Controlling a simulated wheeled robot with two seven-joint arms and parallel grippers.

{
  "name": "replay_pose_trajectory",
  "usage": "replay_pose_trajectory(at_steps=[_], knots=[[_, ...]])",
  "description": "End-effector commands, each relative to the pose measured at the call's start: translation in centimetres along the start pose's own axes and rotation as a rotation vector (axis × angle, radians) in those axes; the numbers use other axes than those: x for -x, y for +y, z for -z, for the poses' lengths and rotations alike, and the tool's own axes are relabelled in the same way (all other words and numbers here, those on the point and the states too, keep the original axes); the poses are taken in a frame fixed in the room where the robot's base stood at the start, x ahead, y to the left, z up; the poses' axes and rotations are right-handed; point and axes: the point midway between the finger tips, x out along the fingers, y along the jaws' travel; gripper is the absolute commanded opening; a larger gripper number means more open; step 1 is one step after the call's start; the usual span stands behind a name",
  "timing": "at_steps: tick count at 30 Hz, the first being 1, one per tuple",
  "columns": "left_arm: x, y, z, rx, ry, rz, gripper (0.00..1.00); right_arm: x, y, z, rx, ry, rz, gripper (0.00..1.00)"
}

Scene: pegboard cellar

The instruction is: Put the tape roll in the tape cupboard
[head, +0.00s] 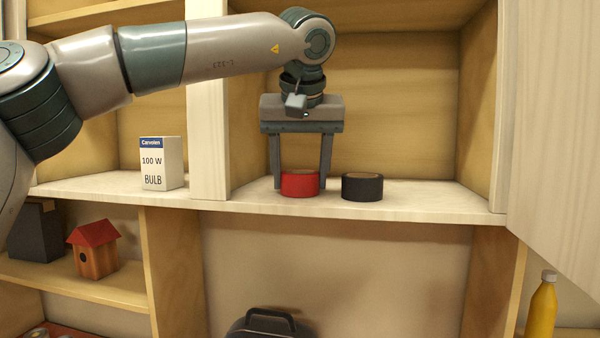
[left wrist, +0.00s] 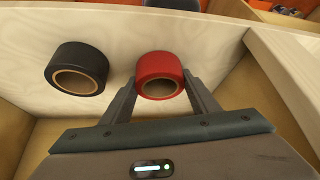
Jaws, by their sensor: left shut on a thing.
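A red tape roll (head: 299,184) is on the pale shelf board (head: 420,205) inside an open cupboard compartment. My left gripper (head: 300,180) reaches down from above and is shut on the red tape roll, one finger on each side. In the left wrist view the red tape roll (left wrist: 160,76) sits between the fingertips (left wrist: 160,88). A black tape roll (head: 362,187) lies on the same shelf just right of the red one; it also shows in the left wrist view (left wrist: 77,69). My right gripper is in neither view.
A bulb box (head: 161,163) stands in the compartment to the left, past an upright divider (head: 208,120). An open door (head: 550,130) is at the right. Below are a small birdhouse (head: 94,250), a dark case (head: 270,325) and a yellow bottle (head: 542,305).

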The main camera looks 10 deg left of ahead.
Motion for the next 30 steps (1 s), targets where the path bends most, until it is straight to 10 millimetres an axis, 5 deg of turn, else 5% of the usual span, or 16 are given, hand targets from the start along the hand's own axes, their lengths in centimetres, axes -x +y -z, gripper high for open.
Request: replay_pose_trajectory(at_steps=[1, 2, 4, 19, 30], knots=[[-0.2, 0.0, -0.1, 0.0, -0.001, 0.0, 0.31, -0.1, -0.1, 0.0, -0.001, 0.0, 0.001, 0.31], [-0.1, 0.0, -0.1, 0.0, 0.0, 0.0, 0.62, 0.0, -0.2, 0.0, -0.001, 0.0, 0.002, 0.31], [-0.1, 0.0, 0.0, 0.0, 0.0, 0.0, 0.73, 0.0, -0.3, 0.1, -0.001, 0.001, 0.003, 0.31], [0.8, 0.1, 0.1, 0.0, 0.002, -0.001, 0.73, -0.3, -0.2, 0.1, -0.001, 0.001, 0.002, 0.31], [6.3, 0.1, 0.0, 0.0, 0.003, -0.002, 0.73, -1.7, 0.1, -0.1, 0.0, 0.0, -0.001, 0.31]])
